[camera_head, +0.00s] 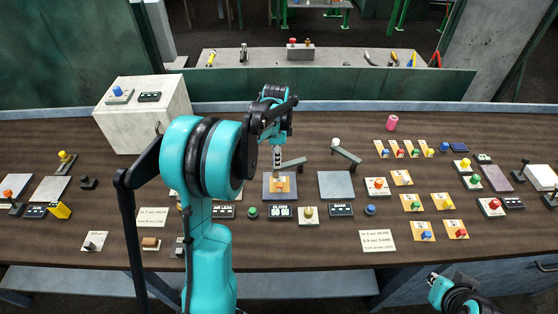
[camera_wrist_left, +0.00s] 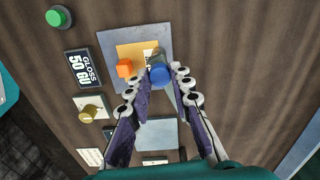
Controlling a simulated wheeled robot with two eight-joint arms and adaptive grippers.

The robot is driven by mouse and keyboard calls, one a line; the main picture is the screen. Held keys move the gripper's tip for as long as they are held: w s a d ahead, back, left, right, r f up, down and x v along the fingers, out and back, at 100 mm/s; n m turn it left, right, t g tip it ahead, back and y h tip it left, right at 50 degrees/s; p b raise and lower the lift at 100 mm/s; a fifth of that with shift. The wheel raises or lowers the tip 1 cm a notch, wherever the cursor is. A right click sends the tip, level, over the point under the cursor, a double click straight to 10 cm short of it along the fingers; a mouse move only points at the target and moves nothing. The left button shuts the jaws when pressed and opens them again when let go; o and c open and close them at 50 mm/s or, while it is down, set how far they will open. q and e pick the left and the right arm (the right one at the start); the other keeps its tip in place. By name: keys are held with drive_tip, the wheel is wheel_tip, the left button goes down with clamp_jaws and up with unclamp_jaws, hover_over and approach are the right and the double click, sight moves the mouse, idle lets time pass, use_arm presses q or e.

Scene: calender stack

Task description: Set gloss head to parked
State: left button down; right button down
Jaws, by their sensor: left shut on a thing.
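The gloss station has a grey-blue plate (camera_head: 268,194) bearing a yellow card and an orange block (camera_head: 280,183). In front of it is a black GLOSS display (camera_head: 281,213), which also shows in the left wrist view (camera_wrist_left: 86,69). A grey lever bar (camera_head: 294,163) stands behind the plate. My left gripper (camera_head: 277,168) is at its left end, above the plate's back edge. In the left wrist view a blue knob (camera_wrist_left: 160,74) sits between my fingertips, and they are shut on it.
A second station with a grey plate (camera_head: 336,186), a lever bar (camera_head: 347,155) and a SOAK display (camera_head: 340,210) stands to the right. A pale box (camera_head: 126,121) stands at the back left. Small cards and buttons crowd the table's right side.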

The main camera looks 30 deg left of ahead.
use_arm(q)
drive_tip(key=w+a+m+p, duration=0.2)
drive_tip(key=w+a+m, duration=0.1)
drive_tip(key=w+m, duration=0.6)
drive_tip(key=shift+w+a+m+p, duration=0.15)
drive_tip(key=shift+m+p, duration=0.15)
drive_tip(key=shift+m, duration=1.5)
drive_tip(key=c, duration=1.3)
unclamp_jaws()
drive_tip(key=shift+c, duration=0.2)
wheel_tip(320, 180, up, 12)
